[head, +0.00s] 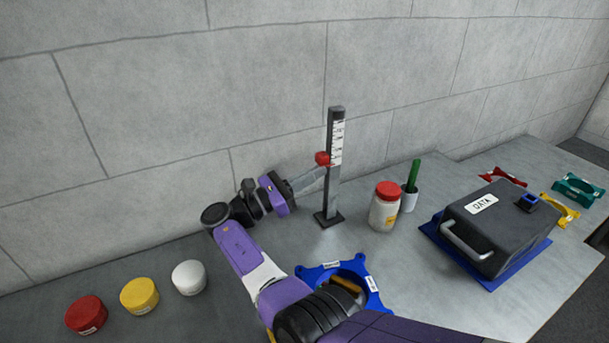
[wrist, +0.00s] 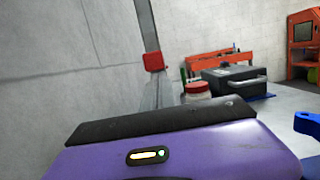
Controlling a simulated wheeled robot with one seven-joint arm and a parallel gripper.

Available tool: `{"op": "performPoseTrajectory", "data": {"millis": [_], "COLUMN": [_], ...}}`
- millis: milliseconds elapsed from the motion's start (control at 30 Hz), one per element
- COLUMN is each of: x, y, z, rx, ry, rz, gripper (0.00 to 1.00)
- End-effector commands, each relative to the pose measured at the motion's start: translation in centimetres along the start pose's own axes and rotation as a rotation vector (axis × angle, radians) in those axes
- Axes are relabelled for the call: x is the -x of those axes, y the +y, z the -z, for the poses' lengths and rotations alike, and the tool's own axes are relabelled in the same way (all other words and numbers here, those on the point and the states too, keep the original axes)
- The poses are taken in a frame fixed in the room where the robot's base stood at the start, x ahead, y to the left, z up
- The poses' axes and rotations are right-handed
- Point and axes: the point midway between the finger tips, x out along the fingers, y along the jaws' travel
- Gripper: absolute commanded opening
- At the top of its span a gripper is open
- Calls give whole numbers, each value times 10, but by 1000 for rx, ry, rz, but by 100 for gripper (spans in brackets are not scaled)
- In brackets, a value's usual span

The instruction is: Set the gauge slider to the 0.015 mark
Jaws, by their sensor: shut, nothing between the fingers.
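The gauge is a dark upright post (head: 334,192) with a white marked scale (head: 337,142) near its top, standing on a small black foot. Its red slider (head: 322,159) sits on the post near the lower end of the scale. The slider also shows in the wrist view (wrist: 153,61). The scale's figures are too small to read. My gripper (head: 318,174) is shut and empty, with its fingertips just below and left of the slider, close to the post. I cannot tell whether they touch it. In the wrist view the purple gripper body hides most of the fingers.
A red-lidded jar (head: 384,212) and a white cup with a green stick (head: 410,196) stand right of the gauge. A blue ring fixture (head: 312,273) lies in front. A black DATA case (head: 493,228) is farther right. Red, yellow and white lidded pots (head: 139,295) stand at left. The grey wall is behind.

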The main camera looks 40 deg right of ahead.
Motion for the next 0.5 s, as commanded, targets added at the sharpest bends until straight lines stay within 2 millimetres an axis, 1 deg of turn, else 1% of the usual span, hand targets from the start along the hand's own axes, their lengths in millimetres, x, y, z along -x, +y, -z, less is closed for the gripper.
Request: {"op": "performPoseTrajectory", "data": {"millis": [333, 500], "x": [-1, -4], "y": [0, 0], "z": [0, -11], "rx": [0, 0], "ry": [0, 0], "rz": [0, 0], "gripper": [0, 0]}}
